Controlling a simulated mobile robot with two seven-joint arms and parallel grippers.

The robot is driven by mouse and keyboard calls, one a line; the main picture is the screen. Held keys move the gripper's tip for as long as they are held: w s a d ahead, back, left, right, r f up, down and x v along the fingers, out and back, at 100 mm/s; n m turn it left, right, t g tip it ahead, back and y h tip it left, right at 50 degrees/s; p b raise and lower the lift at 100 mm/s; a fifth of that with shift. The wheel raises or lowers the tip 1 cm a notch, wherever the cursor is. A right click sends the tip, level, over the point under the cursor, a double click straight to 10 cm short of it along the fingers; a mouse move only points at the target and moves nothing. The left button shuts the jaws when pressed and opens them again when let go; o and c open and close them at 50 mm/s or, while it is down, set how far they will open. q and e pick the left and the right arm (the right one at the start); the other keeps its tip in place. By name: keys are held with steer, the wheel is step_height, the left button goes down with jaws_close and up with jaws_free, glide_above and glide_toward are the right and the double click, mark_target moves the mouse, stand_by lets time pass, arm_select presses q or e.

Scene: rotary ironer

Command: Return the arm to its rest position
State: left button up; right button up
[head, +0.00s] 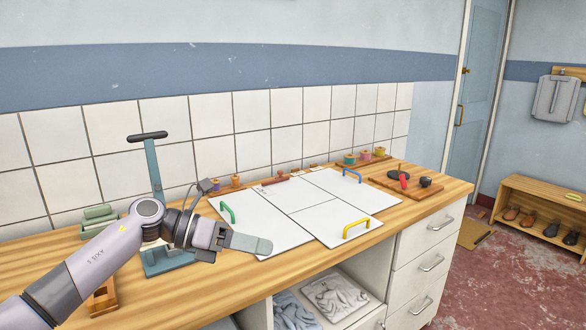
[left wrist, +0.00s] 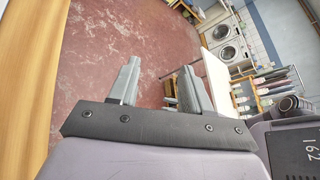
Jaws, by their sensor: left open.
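My left arm comes in from the lower left of the head view and reaches over the wooden worktop. My left gripper (head: 255,243) points right, at the near left edge of the white panels. In the head view its fingers overlap each other. In the left wrist view the two grey fingers of the gripper (left wrist: 160,78) stand apart with nothing between them, and red floor shows behind. I cannot tell how far above the worktop it is. My right arm and gripper are not in view.
The worktop (head: 225,290) carries white panels (head: 305,203) with green, blue and yellow handles. A teal lever stand (head: 153,172) is close behind my wrist. A wooden board (head: 405,188) with small tools lies at right. Open shelves (head: 320,295) and drawers (head: 425,240) are below.

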arm_select(q)
steer(key=s+d+f+n+t+h, duration=0.4)
steer(key=f+n+h, duration=0.1)
steer(key=n, duration=0.3)
steer(key=s+a+f+n+t+y, duration=0.35)
steer(key=f+n+y, duration=0.2)
steer(key=n, duration=0.35)
steer(key=s+a+f+n+t+y, duration=0.35)
steer(key=f+n, duration=0.35)
steer(key=n, duration=0.3)
steer(key=s+a+f+n+t+y, duration=0.35)
steer(key=f+n+y, duration=0.2)
steer(key=n, duration=0.35)
steer(key=s+a+f+n+g+y, duration=0.1)
steer(key=s+a+f+n+g, duration=0.1)
steer(key=s+f, duration=0.3)
steer(key=s+a+f+n+g+y, duration=0.1)
steer(key=s+a+f+n+g, duration=0.2)
steer(key=s, duration=0.6)
step_height(320, 180, down, 2)
steer(key=shift+s+a+n, duration=0.2)
steer(key=shift+a+n, duration=0.6)
steer(key=shift+n, duration=0.2)
